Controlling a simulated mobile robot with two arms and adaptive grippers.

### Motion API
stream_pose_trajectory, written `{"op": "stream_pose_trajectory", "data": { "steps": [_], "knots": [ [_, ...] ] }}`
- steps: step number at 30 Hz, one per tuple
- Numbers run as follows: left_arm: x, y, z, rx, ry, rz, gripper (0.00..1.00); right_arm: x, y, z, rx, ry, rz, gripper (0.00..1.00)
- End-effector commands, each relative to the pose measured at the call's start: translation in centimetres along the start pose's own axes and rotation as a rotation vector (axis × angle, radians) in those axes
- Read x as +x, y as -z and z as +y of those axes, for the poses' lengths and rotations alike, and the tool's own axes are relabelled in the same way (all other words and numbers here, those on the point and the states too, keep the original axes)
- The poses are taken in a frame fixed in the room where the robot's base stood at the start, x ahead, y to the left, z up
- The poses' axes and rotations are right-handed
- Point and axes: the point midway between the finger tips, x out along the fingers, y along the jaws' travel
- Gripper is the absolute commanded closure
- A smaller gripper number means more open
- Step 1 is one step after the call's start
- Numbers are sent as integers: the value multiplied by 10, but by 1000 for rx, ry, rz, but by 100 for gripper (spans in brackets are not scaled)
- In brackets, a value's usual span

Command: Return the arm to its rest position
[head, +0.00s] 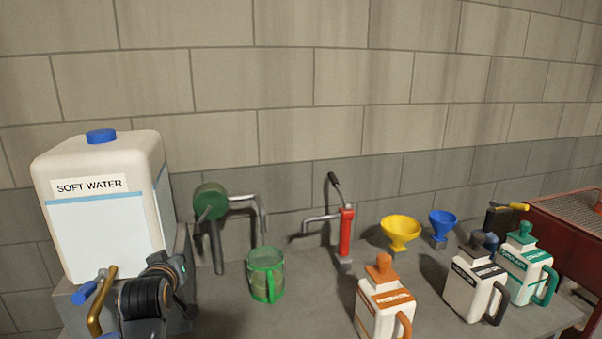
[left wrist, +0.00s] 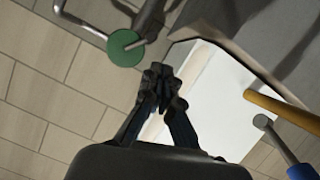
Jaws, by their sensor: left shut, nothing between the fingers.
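My left gripper (left wrist: 158,85) is shut and empty in the left wrist view, its dark fingertips together. In the head view, the dark end of my left arm (head: 148,298) is at the lower left, in front of the white soft water tank (head: 98,210). I cannot make out its fingertips clearly there. The tank has a blue cap (head: 101,136). Its brass tap (head: 102,305) with a blue handle (head: 84,292) is left of my arm. The tap also shows at the right in the left wrist view (left wrist: 280,108). My right gripper is not in view.
A green hand pump (head: 210,200), green jug (head: 266,275), red pump (head: 345,235), yellow funnel (head: 400,231) and blue funnel (head: 443,225) are on the grey bench (head: 300,312). Several white jugs with coloured tops, one orange (head: 383,305), stand at right. A block wall is behind.

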Motion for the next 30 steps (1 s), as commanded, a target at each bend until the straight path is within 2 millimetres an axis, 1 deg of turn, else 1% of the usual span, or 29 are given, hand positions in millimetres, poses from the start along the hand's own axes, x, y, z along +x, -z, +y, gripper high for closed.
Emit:
{"op": "stream_pose_trajectory", "data": {
  "steps": [1, 5, 8, 10, 11, 12, 14, 15, 17, 18, 21, 24, 30],
  "knots": [
    [-4, -16, -6, 19, 7, -26, 100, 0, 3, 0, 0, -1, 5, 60],
    [-17, -58, -20, 70, 20, -97, 100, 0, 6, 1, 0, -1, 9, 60],
    [-33, -98, -33, 122, 30, -171, 100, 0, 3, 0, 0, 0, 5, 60],
    [-50, -132, -43, 167, 33, -237, 100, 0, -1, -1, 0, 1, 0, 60],
    [-59, -148, -48, 190, 34, -269, 100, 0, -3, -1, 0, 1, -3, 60],
    [-74, -171, -56, 222, 35, -318, 100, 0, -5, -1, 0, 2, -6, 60],
    [-100, -207, -66, 273, 29, -399, 100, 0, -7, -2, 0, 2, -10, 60],
    [-119, -228, -72, 306, 24, -451, 100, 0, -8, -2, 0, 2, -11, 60],
    [-146, -256, -79, 349, 12, -523, 100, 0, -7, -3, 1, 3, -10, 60],
    [-162, -271, -83, 374, 4, -567, 100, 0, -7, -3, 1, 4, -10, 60],
    [-198, -300, -91, 423, -17, -655, 100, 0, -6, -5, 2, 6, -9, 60],
    [-229, -321, -96, 461, -37, -731, 100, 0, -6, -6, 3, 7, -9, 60],
    [-283, -350, -105, 520, -78, -856, 100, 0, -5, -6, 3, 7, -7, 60]
  ]
}}
